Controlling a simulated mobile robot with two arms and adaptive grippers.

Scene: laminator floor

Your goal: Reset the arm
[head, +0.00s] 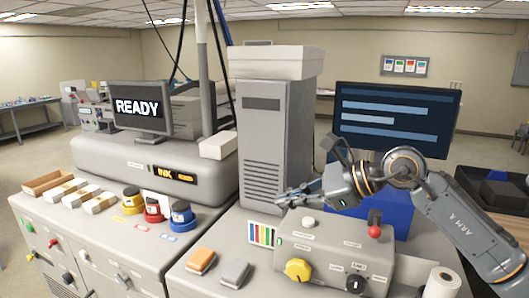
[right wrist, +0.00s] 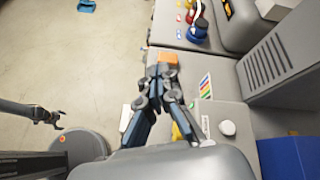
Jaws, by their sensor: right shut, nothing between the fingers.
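My right arm comes in from the right in the head view. Its gripper (head: 284,197) is in the air over the grey console, between the tall vented cabinet and the control box with knobs. In the right wrist view the right gripper (right wrist: 160,72) has its fingertips together, with nothing held. Its tips overlap the orange block (right wrist: 167,59) in the picture but appear to be above it. A dark gripper-like end (right wrist: 48,115) at the left of the wrist view looks like my left gripper; its fingers are too small to read.
The control box (head: 335,255) carries a yellow knob (head: 298,269) and a red-topped lever (head: 374,232). A monitor (head: 395,118) stands behind the arm. Orange (head: 201,261) and grey (head: 235,272) blocks lie on the console. Ink pots (head: 153,208) stand left. Open floor (right wrist: 60,60) lies in front.

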